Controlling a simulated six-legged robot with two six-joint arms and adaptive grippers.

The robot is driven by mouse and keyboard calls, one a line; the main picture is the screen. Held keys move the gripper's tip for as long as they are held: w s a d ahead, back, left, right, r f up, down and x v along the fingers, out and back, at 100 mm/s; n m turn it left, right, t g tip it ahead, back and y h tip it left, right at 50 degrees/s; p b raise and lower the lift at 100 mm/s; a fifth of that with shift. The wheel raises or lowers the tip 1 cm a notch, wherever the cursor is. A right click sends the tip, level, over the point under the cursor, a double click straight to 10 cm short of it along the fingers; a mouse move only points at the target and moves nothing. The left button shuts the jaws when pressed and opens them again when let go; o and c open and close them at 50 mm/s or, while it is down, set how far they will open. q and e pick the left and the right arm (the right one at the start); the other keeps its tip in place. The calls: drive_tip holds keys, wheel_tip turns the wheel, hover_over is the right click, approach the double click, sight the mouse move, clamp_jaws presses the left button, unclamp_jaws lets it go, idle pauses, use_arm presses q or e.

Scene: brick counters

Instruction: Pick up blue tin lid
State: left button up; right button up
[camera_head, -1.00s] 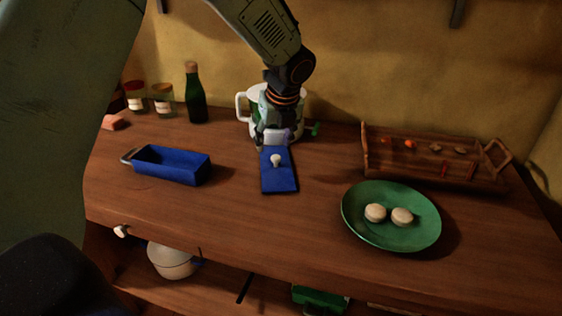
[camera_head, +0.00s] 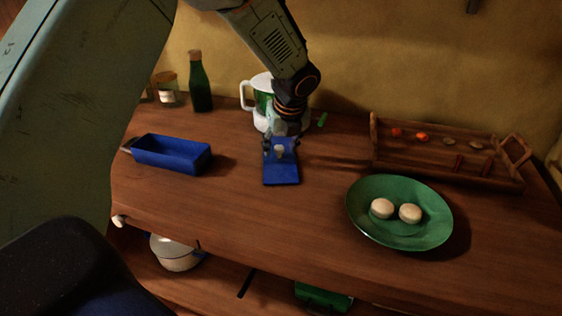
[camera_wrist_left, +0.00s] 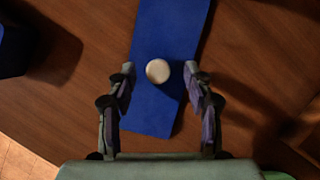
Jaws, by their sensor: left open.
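The blue tin lid (camera_head: 281,172) is a flat rectangle with a pale round knob (camera_head: 279,151) on top, lying on the wooden counter. In the left wrist view the lid (camera_wrist_left: 170,30) runs from the top edge down between my fingers, with its knob (camera_wrist_left: 158,71) near the middle. My left gripper (camera_head: 280,146) is open above the lid. In the left wrist view its fingers (camera_wrist_left: 158,85) stand on either side of the knob, apart from it. Part of the lid's far end is hidden by the gripper in the head view. My right gripper is not in view.
A blue tin (camera_head: 172,153) stands left of the lid. A white and green mug (camera_head: 258,104) is just behind my gripper. A green plate (camera_head: 400,237) with two pale round items and a wooden tray (camera_head: 440,175) are right. A green bottle (camera_head: 200,82) stands at the back.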

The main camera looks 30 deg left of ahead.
use_arm(q)
drive_tip(key=shift+a+f, duration=0.5)
drive_tip(key=shift+f, duration=0.1)
drive_tip(key=shift+w+d+r, duration=0.1)
drive_tip(key=shift+d+r, duration=0.1)
drive_tip(key=shift+d, duration=0.05)
drive_tip(key=shift+c, duration=1)
drive_tip(key=shift+a+f, duration=0.1)
drive_tip(key=shift+a, duration=0.1)
drive_tip(key=c, duration=0.6)
drive_tip(key=shift+d, duration=0.15)
clamp_jaws()
